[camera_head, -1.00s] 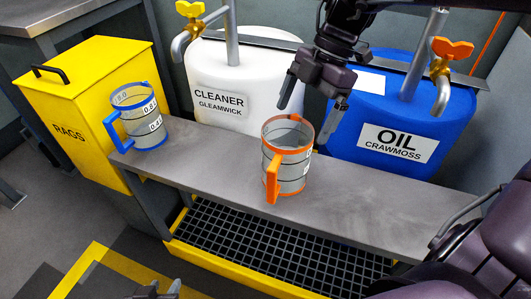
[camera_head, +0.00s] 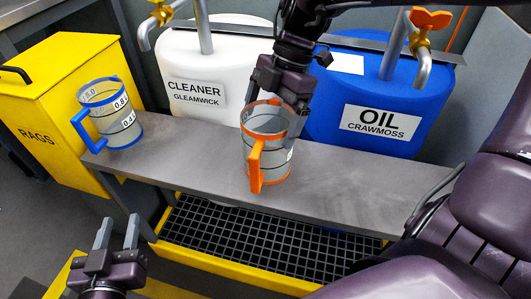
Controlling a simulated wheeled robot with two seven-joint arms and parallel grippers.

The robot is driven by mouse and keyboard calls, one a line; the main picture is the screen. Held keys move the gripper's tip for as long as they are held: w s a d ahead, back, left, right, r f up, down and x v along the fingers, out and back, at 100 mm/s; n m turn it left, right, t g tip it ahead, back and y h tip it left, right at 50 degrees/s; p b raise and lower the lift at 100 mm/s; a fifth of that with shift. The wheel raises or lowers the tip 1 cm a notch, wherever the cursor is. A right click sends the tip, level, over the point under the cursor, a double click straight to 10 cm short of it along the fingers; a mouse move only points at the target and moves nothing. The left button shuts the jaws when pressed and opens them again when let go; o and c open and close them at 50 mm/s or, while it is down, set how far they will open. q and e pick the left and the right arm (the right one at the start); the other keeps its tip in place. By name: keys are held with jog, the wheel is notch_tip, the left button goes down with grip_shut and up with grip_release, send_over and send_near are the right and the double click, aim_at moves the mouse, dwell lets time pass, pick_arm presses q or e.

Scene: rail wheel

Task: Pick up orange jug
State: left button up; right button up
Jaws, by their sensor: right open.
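The orange jug (camera_head: 266,160), a clear measuring jug with an orange rim and handle, stands upright on the grey bench, its handle facing me. My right gripper (camera_head: 273,115) is open at the jug's far upper side. One finger shows at the left of the rim and the other at the right; their tips are partly hidden, so I cannot tell whether they touch the jug. My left gripper (camera_head: 118,230) is open and empty at the lower left, in front of the bench and away from the jug.
A similar blue jug (camera_head: 109,118) stands at the bench's left end. Behind the bench (camera_head: 350,185) are a white cleaner tank (camera_head: 205,70) and a blue oil tank (camera_head: 365,95) with taps. A yellow rags bin (camera_head: 55,80) is at left. Bench space right of the orange jug is clear.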

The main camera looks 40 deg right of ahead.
pick_arm(q)
notch_tip(320, 180, up, 8)
jog(key=t+h, duration=0.1)
jog(key=t, duration=0.3)
jog(key=shift+w+a+b, duration=0.15)
jog(key=shift+a+b, duration=0.1)
jog(key=shift+b, duration=0.15)
pick_arm(e)
jog(key=x, duration=0.3)
jog(key=shift+c, duration=0.4)
jog(key=shift+r, duration=0.1)
jog(key=c, duration=1)
